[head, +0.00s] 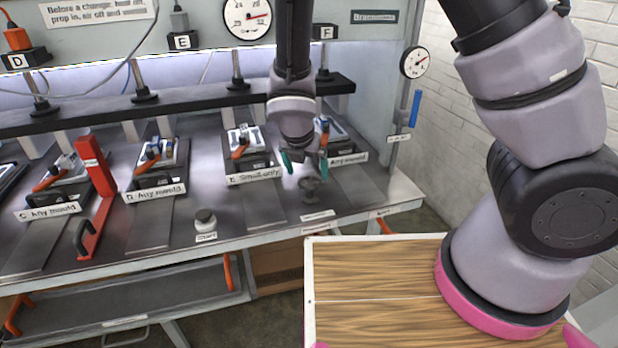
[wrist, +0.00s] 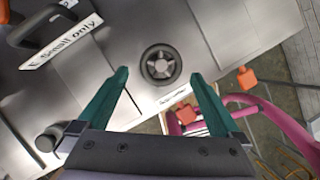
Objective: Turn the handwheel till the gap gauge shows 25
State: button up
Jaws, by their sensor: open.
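The handwheel (head: 310,188) is a small dark wheel on the bench's front right part. In the wrist view the handwheel (wrist: 161,65) shows from above as a round rim with spokes, between and just beyond my fingertips. My gripper (head: 304,163) has teal fingers, is open and points down above the wheel. In the wrist view my gripper (wrist: 160,74) is empty, and its fingers appear apart from the rim. The large white dial (head: 247,17), apparently the gap gauge, is at the top, cut by the frame edge.
A smaller gauge (head: 415,62) hangs on the right post. Mould stations stand along the bench, one labelled "Small only" (head: 252,174). A red prop (head: 98,178) stands at left. A round knob (head: 205,219) sits near the front edge. A wooden-topped surface (head: 375,285) is in front.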

aim_at(309, 181)
jog(key=shift+x, duration=2)
jog(key=c, duration=1.2)
jog(key=shift+o, duration=0.2)
jog(key=shift+a, duration=0.1)
